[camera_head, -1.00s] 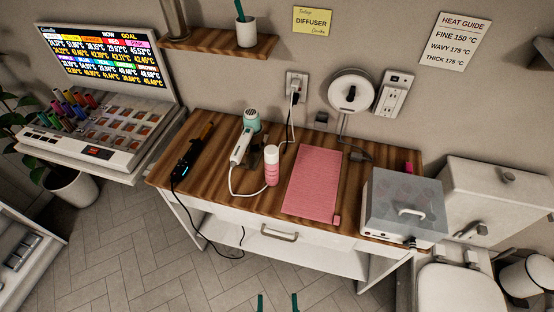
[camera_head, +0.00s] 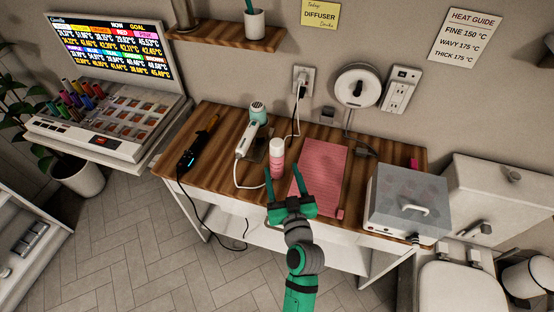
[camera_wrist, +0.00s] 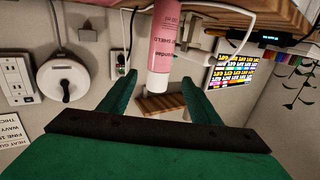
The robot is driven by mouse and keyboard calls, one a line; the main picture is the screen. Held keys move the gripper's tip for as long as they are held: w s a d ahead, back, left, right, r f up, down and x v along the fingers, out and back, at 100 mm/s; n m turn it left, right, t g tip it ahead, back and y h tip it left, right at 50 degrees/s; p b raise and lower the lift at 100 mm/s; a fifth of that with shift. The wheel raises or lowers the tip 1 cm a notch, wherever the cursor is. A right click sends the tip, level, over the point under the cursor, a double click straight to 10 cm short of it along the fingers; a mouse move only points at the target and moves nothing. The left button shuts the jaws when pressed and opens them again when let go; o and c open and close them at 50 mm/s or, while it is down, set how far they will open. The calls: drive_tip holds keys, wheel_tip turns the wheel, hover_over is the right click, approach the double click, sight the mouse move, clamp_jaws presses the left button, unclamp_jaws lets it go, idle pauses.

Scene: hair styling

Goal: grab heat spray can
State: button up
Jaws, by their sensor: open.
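The heat spray can (camera_head: 277,158) is pink with a white cap and stands upright on the wooden table, left of the pink mat. My gripper (camera_head: 282,172) is open and empty at the table's front, its green fingers pointing at the can. In the head view the fingertips lie around the can's lower part. In the wrist view, which is upside down, the can (camera_wrist: 164,40) appears beyond and between the fingertips (camera_wrist: 158,80), apart from them. I cannot tell the exact gap in depth.
A hair dryer (camera_head: 246,139) with its cord lies just left of the can. A black styling tool (camera_head: 193,149) is further left. The pink mat (camera_head: 322,172) is right, then a clear-lidded box (camera_head: 408,198). The wall (camera_head: 225,75) rises behind the table.

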sight(278, 153)
drive_tip(key=w+r, duration=0.2)
drive_tip(key=shift+w+a+r+n+y, duration=0.15)
drive_tip(key=shift+w+n+y, duration=0.15)
drive_tip(key=shift+w, duration=0.1)
drive_tip(key=x, duration=0.3)
drive_tip(key=shift+w, duration=0.3)
drive_tip(key=x, duration=0.6)
drive_tip(key=shift+w, duration=0.25)
drive_tip(key=shift+r, duration=0.15)
clamp_jaws()
